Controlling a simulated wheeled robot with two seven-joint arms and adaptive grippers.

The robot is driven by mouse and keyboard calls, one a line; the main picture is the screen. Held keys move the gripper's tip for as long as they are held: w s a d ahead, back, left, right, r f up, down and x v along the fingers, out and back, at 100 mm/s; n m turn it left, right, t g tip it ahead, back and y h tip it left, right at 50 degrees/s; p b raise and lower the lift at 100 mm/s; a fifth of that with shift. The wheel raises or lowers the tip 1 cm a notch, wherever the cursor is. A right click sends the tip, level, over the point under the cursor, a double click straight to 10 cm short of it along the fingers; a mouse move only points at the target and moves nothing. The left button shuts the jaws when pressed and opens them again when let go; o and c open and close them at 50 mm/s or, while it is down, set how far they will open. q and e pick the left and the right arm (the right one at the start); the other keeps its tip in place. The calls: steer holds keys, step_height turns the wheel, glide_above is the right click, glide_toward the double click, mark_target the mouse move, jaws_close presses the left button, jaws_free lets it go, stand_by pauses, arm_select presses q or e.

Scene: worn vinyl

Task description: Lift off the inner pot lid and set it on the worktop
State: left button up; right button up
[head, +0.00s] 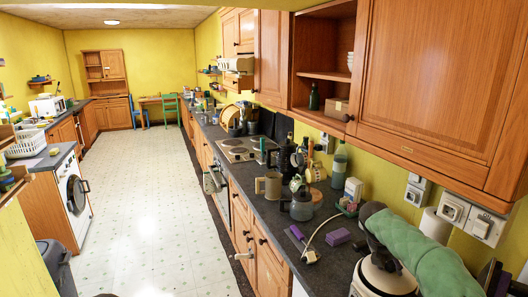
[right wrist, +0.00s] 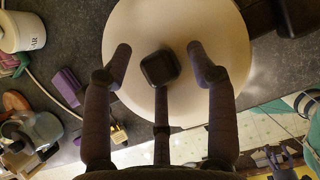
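A cream round lid (right wrist: 215,30) with a black square knob (right wrist: 160,68) fills the middle of the right wrist view. In the head view, the pale pot (head: 372,287) stands on the worktop (head: 328,270) at the bottom right, its top largely hidden by my right gripper (head: 376,238). In the right wrist view, the dark fingers of my right gripper (right wrist: 159,62) are spread around the knob. There are gaps at the left and right of the knob; whether the lower finger touches it I cannot tell.
A purple block (head: 338,237), a white cable with a plug (head: 312,256) and a glass jug (head: 301,206) lie or stand left of the pot. A mug tree and bottles stand behind. Wall cupboards (head: 435,90) overhang the worktop. Some worktop beside the pot is bare.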

steer(key=shift+f, duration=0.15)
jaws_close()
steer(key=shift+r+p, duration=0.6)
steer(key=shift+r, duration=0.1)
stand_by(0.4)
steer(key=shift+r+p, duration=2)
steer(key=shift+p, duration=0.5)
steer(key=shift+f, duration=0.15)
